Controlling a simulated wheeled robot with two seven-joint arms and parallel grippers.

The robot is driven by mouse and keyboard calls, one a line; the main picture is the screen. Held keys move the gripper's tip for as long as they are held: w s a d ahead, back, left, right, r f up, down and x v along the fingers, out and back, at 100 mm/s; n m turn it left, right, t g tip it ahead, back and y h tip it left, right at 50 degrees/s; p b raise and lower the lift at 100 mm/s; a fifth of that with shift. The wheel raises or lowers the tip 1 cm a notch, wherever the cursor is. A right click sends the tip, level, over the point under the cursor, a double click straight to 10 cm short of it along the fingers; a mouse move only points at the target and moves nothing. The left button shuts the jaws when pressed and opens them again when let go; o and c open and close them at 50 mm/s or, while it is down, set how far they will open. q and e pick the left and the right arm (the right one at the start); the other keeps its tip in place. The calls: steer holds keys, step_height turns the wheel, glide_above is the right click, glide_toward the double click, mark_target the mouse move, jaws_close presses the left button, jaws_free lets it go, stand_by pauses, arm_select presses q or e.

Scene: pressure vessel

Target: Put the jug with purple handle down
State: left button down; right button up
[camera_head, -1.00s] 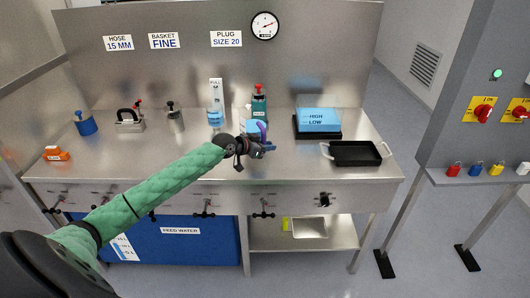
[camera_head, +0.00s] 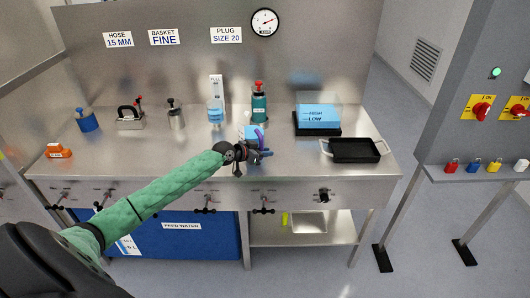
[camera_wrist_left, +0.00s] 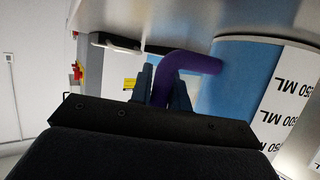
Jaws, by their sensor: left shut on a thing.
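The jug (camera_head: 246,131) is light blue with a purple handle (camera_head: 261,137), at the front middle of the steel bench, mostly hidden behind my left gripper (camera_head: 264,153) in the head view. In the left wrist view the purple handle (camera_wrist_left: 185,66) passes between the fingers of my left gripper (camera_wrist_left: 160,88), which is shut on it. The jug's side (camera_wrist_left: 245,80) there is blue with white volume labels. Whether the jug's base touches the bench cannot be told. My right gripper is not in view.
A green bottle with a red top (camera_head: 259,103) stands behind the jug. A clear measuring container (camera_head: 215,115) is behind to the left. A black tray (camera_head: 355,151) and a blue-liquid box (camera_head: 317,118) are to the right.

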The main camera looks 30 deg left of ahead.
arm_select(q)
steer(key=c, duration=1.4)
jaws_free()
steer(key=shift+c, duration=0.2)
steer(key=shift+o, duration=0.5)
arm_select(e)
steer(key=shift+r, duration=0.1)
